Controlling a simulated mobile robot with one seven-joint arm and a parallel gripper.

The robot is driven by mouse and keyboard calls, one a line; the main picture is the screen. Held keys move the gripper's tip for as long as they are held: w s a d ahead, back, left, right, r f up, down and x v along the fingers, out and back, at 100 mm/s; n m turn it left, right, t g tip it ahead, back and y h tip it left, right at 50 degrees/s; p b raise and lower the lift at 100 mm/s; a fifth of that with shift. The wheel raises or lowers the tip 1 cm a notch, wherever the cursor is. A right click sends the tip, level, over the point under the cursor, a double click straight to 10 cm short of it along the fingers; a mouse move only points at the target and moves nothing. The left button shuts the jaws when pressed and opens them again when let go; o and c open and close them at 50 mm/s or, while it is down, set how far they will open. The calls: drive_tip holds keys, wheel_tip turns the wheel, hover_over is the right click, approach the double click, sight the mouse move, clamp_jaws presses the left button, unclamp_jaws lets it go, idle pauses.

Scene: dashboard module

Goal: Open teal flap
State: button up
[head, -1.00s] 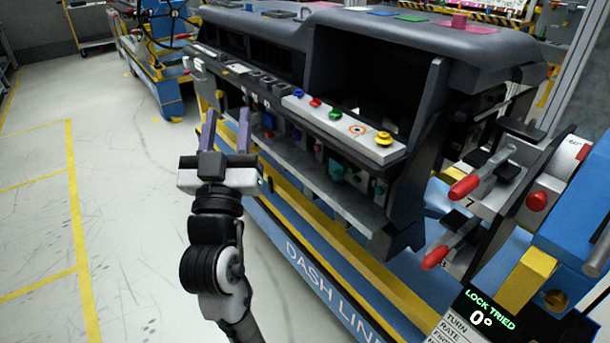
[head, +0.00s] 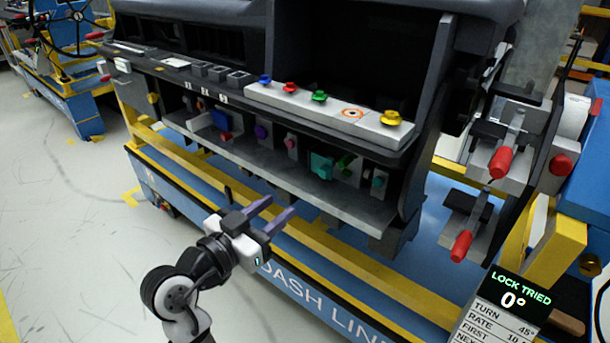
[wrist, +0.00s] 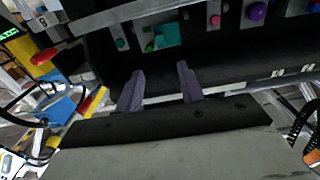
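The teal flap (head: 321,165) is a small teal block-like piece on the lower recessed strip of the dashboard module, under the row of coloured knobs. It also shows in the wrist view (wrist: 166,35), near the top middle. I cannot tell clearly whether it is shut. My gripper (head: 276,209) is in front of and below the strip, to the lower left of the flap, and its two purple fingers point towards the module. In the wrist view the fingers (wrist: 160,72) are apart with nothing between them, and the flap lies beyond them, not touched.
A green piece (head: 345,163) and a small teal knob (head: 378,181) sit right of the flap; a pink knob (head: 290,143) and purple knob (head: 261,131) sit left. A grey ledge (head: 335,200) runs below. Red-handled clamps (head: 500,162) stand at right. Floor at left is clear.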

sight(320, 172)
drive_tip(key=p+x, duration=0.2)
drive_tip(key=x, duration=1.1)
drive_tip(key=shift+w+d+r, duration=0.1)
drive_tip(key=shift+w+d, duration=0.05)
drive_tip(key=shift+d, duration=0.1)
drive_tip(key=shift+c, duration=0.2)
clamp_jaws()
drive_tip(key=shift+a+b, duration=0.15)
drive_tip(key=shift+b, duration=0.15)
drive_tip(key=m+g+h+b, duration=0.1)
drive_tip(key=a+m+g+h+b, duration=0.1)
drive_tip(key=h, duration=0.1)
drive_tip(key=shift+a+f+m+g+b, duration=0.2)
drive_tip(key=shift+m+g+b, duration=0.1)
drive_tip(key=shift+g+b, duration=0.1)
drive_tip(key=shift+w+a+r+m+g+h+b, duration=0.1)
drive_tip(key=shift+a+m+g+h+b, duration=0.35)
drive_tip(key=shift+m+g+h, duration=0.5)
drive_tip(key=shift+s+a+m+g+h+b, duration=0.1)
drive_tip(key=shift+a+m+g+h+b, duration=0.45)
drive_tip(key=shift+g, duration=0.75)
drive_tip(key=shift+w+a+r+m+g+h+b, duration=0.1)
drive_tip(key=shift+a+m+g+h+b, duration=0.25)
drive_tip(key=shift+m+g, duration=0.75)
drive_tip(key=shift+d, duration=0.1)
